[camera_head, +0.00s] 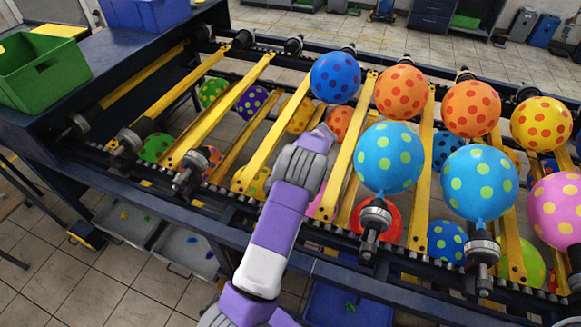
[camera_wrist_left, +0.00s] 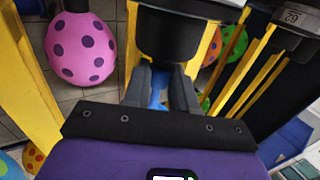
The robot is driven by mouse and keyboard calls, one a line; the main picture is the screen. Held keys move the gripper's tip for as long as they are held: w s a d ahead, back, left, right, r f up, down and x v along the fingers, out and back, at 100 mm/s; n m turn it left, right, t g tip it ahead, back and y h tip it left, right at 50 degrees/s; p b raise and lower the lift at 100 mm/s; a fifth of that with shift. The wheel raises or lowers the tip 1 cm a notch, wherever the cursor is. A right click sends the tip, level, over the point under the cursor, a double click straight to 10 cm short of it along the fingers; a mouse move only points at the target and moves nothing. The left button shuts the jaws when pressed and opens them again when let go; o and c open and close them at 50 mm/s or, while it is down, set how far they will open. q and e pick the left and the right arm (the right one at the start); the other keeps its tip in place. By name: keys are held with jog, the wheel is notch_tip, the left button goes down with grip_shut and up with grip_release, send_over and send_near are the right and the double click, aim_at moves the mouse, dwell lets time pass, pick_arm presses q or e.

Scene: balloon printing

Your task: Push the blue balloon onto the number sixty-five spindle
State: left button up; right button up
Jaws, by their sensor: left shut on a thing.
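My left gripper (camera_wrist_left: 160,78) is shut on a small blue balloon (camera_wrist_left: 157,90), and only a strip of blue shows between its dark fingers. In the wrist view the fingers sit directly below a dark round spindle (camera_wrist_left: 180,35); whether the balloon touches it is hidden. In the head view my left arm reaches up to the middle of the rack, and its wrist hides the gripper, balloon and spindle. A label (camera_wrist_left: 291,15) on another spindle at the upper right is upside down, and I cannot read it for certain. My right gripper is not in view.
Inflated light blue balloons (camera_head: 390,158) (camera_head: 480,182) stand on near spindles to the right. A dark blue balloon (camera_head: 336,77) is on the far side. Yellow bars (camera_head: 205,123) cross the rack. A green bin (camera_head: 40,70) is at the left.

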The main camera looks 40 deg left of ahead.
pick_arm(q)
jog(key=shift+s+d, duration=0.1)
jog(key=shift+s, duration=0.2)
dwell(0.4)
jog(key=o, duration=0.9)
jog(key=p+v, duration=0.5)
jog(key=v, duration=0.4)
